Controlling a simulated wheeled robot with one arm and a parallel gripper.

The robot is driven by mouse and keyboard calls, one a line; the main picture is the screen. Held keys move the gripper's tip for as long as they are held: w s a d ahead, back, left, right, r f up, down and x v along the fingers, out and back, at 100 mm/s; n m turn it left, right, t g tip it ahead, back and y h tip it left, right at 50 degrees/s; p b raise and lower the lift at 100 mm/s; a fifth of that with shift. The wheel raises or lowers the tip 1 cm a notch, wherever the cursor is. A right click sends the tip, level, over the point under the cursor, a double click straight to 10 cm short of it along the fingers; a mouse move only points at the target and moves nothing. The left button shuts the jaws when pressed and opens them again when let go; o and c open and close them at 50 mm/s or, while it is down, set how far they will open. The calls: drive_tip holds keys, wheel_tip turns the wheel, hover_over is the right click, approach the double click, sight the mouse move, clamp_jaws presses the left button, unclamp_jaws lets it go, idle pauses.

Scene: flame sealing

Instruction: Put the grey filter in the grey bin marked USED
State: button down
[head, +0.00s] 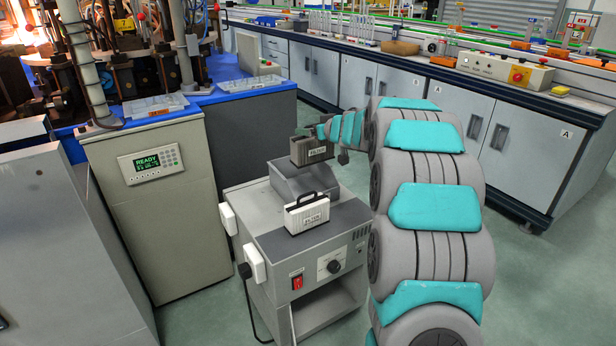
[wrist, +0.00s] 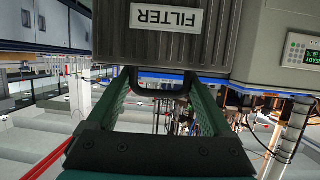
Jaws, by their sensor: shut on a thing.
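The grey filter (head: 312,152) is a dark grey ribbed block with a pale FILTER label, at the top of the sloped housing on a grey machine (head: 312,242). I cannot tell whether it touches the housing. In the wrist view the filter (wrist: 120,38) fills the top, upside down, with its dark handle toward me. My gripper (wrist: 157,82) is shut on that handle, one green finger on each side. In the head view my gripper (head: 328,130) is small and partly hidden by my arm. I see no bin marked USED in either view.
A white filter (head: 307,212) with a black handle stands on the machine's front top. A beige cabinet (head: 150,210) with a READY display is at left. A long bench with cupboards (head: 400,85) runs behind. Green floor (head: 540,290) is clear at right.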

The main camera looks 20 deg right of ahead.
wheel_tip(320, 180, down, 15)
drive_tip(key=b, duration=0.2)
idle(0.3)
drive_tip(key=shift+f+b, duration=0.15)
drive_tip(key=shift+b, duration=0.15)
unclamp_jaws()
drive_tip(key=v, duration=1.2)
drive_tip(key=shift+s+a, duration=0.1)
